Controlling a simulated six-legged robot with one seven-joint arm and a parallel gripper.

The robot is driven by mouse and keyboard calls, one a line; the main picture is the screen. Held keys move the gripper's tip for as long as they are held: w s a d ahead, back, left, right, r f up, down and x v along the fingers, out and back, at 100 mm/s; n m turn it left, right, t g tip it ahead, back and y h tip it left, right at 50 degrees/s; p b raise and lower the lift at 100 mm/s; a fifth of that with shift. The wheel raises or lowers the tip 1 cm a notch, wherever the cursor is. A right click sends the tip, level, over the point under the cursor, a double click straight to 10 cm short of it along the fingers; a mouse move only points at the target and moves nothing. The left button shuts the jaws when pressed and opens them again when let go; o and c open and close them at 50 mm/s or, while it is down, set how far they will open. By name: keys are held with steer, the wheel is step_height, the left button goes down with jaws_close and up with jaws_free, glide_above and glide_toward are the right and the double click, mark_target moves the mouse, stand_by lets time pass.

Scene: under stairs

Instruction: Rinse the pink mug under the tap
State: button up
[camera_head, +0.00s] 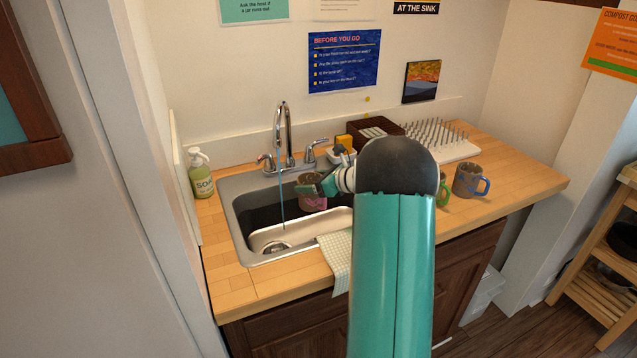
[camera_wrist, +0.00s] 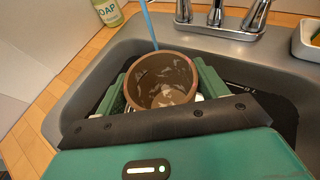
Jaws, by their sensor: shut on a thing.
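The pink mug (camera_head: 309,198) is over the sink basin in the head view, with brown on its body and pink low on its side. My gripper (camera_head: 325,187) is shut on it. In the wrist view the mug (camera_wrist: 160,68) sits between my green fingers, its open top facing the camera, with pale smears inside its brown interior. The tap (camera_head: 283,130) is running. Its thin blue stream (camera_head: 282,200) falls left of the mug in the head view and shows beyond the mug's far rim in the wrist view (camera_wrist: 149,25). The mug's underside is hidden.
The sink (camera_head: 238,215) has a steel rim. A soap bottle (camera_head: 201,176) stands left of it. A cloth (camera_head: 338,255) hangs over the front edge.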

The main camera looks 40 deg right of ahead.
steer(key=w+r+x, duration=0.1)
steer(key=r+x, duration=0.1)
steer(key=x, duration=0.8)
steer(key=shift+w+a, duration=0.3)
steer(key=shift+a, duration=0.05)
steer(key=shift+d, duration=0.15)
stand_by(0.5)
steer(key=shift+w+d, duration=0.2)
steer(key=shift+d, duration=0.2)
steer(key=shift+a, duration=0.1)
steer(key=shift+s+a, duration=0.2)
steer(key=shift+a, duration=0.25)
steer(key=shift+d, duration=0.15)
steer(key=shift+w+d, duration=0.2)
steer(key=shift+d, duration=0.25)
steer(key=shift+a, duration=0.15)
